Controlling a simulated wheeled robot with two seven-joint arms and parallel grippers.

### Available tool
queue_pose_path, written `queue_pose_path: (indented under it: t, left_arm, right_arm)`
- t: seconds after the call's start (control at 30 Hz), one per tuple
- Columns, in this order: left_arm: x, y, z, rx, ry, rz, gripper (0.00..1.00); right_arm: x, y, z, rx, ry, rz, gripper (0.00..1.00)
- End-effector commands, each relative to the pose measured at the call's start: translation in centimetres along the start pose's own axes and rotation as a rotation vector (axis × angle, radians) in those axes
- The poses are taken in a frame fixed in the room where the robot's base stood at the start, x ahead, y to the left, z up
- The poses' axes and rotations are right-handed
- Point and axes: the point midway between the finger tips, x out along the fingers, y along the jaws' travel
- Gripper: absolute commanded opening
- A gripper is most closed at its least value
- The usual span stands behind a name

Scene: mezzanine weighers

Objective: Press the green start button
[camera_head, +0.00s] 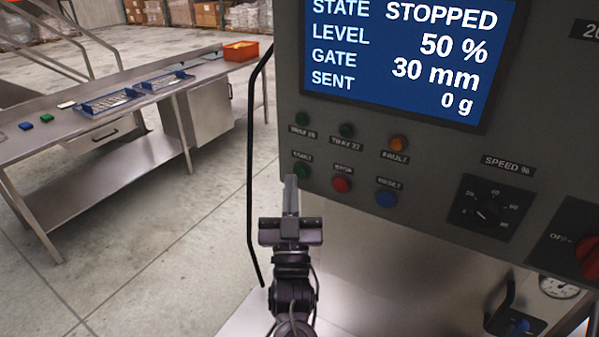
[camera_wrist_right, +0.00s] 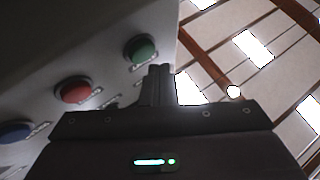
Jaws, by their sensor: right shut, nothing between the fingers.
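The green start button (camera_head: 302,168) is at the left end of the lower button row on the grey control panel (camera_head: 400,150). It also shows as a green cap in the right wrist view (camera_wrist_right: 141,50). My right gripper (camera_head: 291,183) is shut and empty, its fingertips just below and left of the green button in the head view. In the right wrist view the closed fingertips (camera_wrist_right: 160,70) are just below and right of the green cap. I cannot tell whether they touch it. The screen (camera_head: 400,60) reads STOPPED. My left gripper is not in view.
A red button (camera_head: 341,184) and a blue button (camera_head: 386,198) sit right of the green one. Two green lamps and an orange lamp (camera_head: 398,143) are above. A speed knob (camera_head: 489,209) is farther right. A steel bench (camera_head: 120,128) with blue trays stands at the left.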

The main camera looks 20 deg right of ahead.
Motion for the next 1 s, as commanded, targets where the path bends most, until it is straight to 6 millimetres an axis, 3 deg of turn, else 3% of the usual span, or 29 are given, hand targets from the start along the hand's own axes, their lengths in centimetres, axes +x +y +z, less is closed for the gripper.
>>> queue_pose_path:
  t: [1.0]
  left_arm:
    - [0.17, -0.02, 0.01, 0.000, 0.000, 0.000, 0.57]
  right_arm:
    - [0.79, 0.58, 0.55, 0.000, 0.000, 0.000, 0.00]
